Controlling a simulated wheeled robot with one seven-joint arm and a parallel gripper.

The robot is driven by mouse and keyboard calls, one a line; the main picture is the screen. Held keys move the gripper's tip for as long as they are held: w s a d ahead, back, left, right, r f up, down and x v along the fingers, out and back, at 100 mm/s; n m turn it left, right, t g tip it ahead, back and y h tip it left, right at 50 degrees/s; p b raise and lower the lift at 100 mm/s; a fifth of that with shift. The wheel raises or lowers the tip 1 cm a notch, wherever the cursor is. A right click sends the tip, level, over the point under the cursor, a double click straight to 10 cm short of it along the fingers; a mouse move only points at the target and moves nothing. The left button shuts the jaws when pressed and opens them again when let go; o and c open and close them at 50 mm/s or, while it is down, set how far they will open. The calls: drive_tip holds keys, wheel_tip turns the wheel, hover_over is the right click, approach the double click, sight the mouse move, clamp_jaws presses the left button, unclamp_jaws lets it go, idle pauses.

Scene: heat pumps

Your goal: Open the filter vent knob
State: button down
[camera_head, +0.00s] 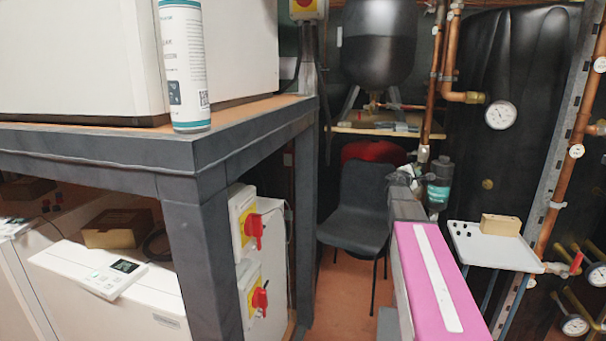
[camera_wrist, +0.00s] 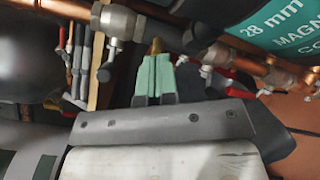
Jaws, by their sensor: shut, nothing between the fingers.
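The filter (camera_head: 438,187) is a dark canister with a teal label, standing by the copper pipes right of centre in the head view. In the wrist view its teal label (camera_wrist: 285,25), reading "28 mm MAGN…", fills the upper right corner. My gripper (camera_wrist: 155,60) shows green fingers pressed together with nothing between them. The fingertips point at a small brass-coloured piece (camera_wrist: 156,45) just past them; I cannot tell whether they touch or whether this is the vent knob. In the head view my gripper is just left of the filter, its fingers too small to make out.
A black chair (camera_head: 358,210) stands left of my arm. A white tray (camera_head: 490,245) with a small box is at right. A grey-framed bench (camera_head: 240,140) fills the left.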

drive_tip(key=shift+w+d+r, duration=0.3)
drive_tip(key=shift+w, duration=0.15)
drive_tip(key=shift+w+d+r, duration=0.25)
drive_tip(key=shift+w+r, duration=0.05)
drive_tip(key=shift+w, duration=0.15)
drive_tip(key=shift+w+a+r, duration=0.2)
drive_tip(key=shift+w+r, duration=0.05)
drive_tip(key=shift+r, duration=0.1)
drive_tip(key=shift+s+d+r, duration=0.2)
drive_tip(key=v, duration=0.7)
drive_tip(key=shift+s+d+f, duration=0.15)
drive_tip(key=shift+f, duration=0.1)
idle(0.3)
